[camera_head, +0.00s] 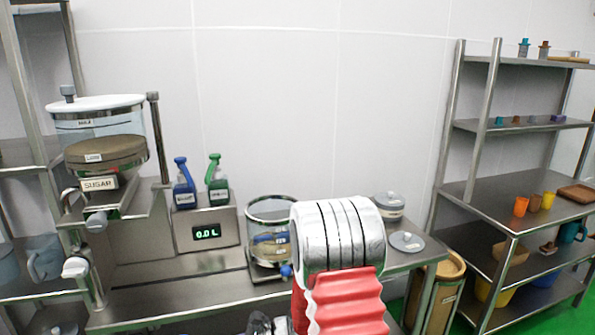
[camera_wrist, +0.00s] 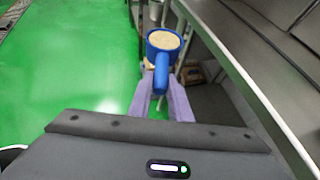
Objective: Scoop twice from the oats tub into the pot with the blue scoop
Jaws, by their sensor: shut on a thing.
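In the wrist view my gripper (camera_wrist: 161,88) is shut on the handle of the blue scoop (camera_wrist: 162,42). The scoop's bowl is filled with pale, grainy oats and looks level. In the head view a glass pot (camera_head: 270,212) with a metal rim stands on the steel bench, partly behind my arm, with tan material low inside it. The scoop is not clear in the head view.
A sugar dispenser (camera_head: 100,130) stands at the left of the bench. Blue (camera_head: 184,188) and green (camera_head: 217,180) bottles stand above a display reading 0.0 L (camera_head: 207,232). A grey-lidded jar (camera_head: 389,206) and loose lid (camera_head: 407,241) sit at right. Green floor (camera_wrist: 70,70) is open.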

